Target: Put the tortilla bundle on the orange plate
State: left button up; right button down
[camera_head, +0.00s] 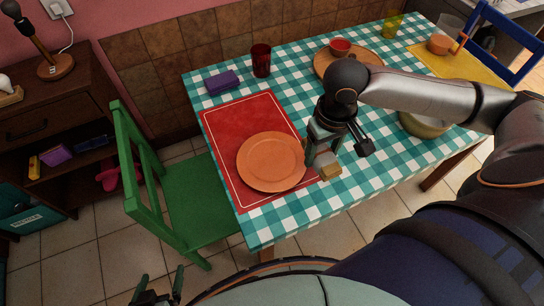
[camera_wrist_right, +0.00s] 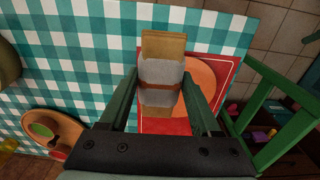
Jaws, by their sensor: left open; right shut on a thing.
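The orange plate (camera_head: 272,162) lies on a red placemat (camera_head: 225,122) at the near left of the table in the head view. My right gripper (camera_head: 320,160) is just to the right of the plate. It is shut on the tortilla bundle (camera_head: 328,168), a tan block with a grey wrap and a brown band. In the right wrist view the bundle (camera_wrist_right: 162,72) sits between both fingers, and part of the plate (camera_wrist_right: 197,80) shows behind it. Whether the bundle touches anything below is unclear. My left gripper (camera_head: 158,286) is open and empty at the bottom left, off the table.
A purple box (camera_head: 221,82) and a dark red cup (camera_head: 261,61) stand behind the placemat. A wooden board (camera_head: 322,62) with a red bowl (camera_head: 340,46) is further back. A green chair (camera_head: 188,200) stands left of the table. A bowl (camera_head: 424,126) is under my right arm.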

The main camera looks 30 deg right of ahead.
jog(key=w+a+f, duration=0.4)
jog(key=w, duration=0.4)
jog(key=b, duration=0.1)
send_over(272, 160)
jog(key=s, duration=0.1)
jog(key=f, duration=0.4)
jog(key=shift+d, duration=0.25)
jog(key=shift+w+a+f, duration=0.2)
jog(key=shift+w+f, duration=0.2)
jog(key=shift+f, duration=0.25)
jog(key=shift+w+f+b, duration=0.15)
jog(key=shift+f+b, duration=0.2)
jog(key=shift+f, duration=1.3)
jog(key=shift+f, duration=0.1)
jog(key=shift+c, duration=0.5)
grip_release()
